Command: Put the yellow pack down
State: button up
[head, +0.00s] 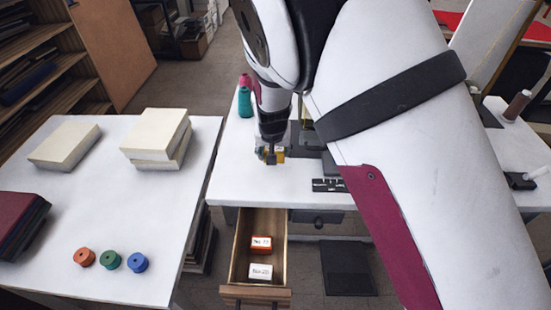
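My gripper (271,157) points down over the white table (235,178), near its back left part. A small yellow pack (280,154) shows between and beside the dark fingers, and the gripper appears shut on it. The fingers hide much of the pack. I cannot tell whether its underside touches the tabletop. An open wooden drawer (240,246) under the table's front edge holds an orange pack (261,244) with a white label and a white pack (261,271) in front of it.
A teal bottle (245,101) stands behind the gripper, and a black slotted piece (328,185) lies to its right. The left table (95,190) bears cream blocks (160,133), dark red books (20,222) and coloured spools (110,260). Bare tabletop lies left of the gripper.

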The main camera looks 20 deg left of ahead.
jog(key=shift+w+a+f+b, duration=0.15)
jog(key=shift+w+a+b, duration=0.15)
jog(key=shift+w, duration=0.3)
notch_tip(320, 180, down, 3)
jog(key=shift+f+b, duration=0.2)
jog(key=shift+b, duration=0.95)
jog(key=shift+r, duration=0.1)
jog(key=o, duration=1.1)
jog(key=shift+f, duration=0.2)
jog(key=p+v, duration=0.1)
jog(key=v, duration=1.1)
jog(key=shift+r+p, duration=0.2)
jog(key=shift+p, duration=0.15)
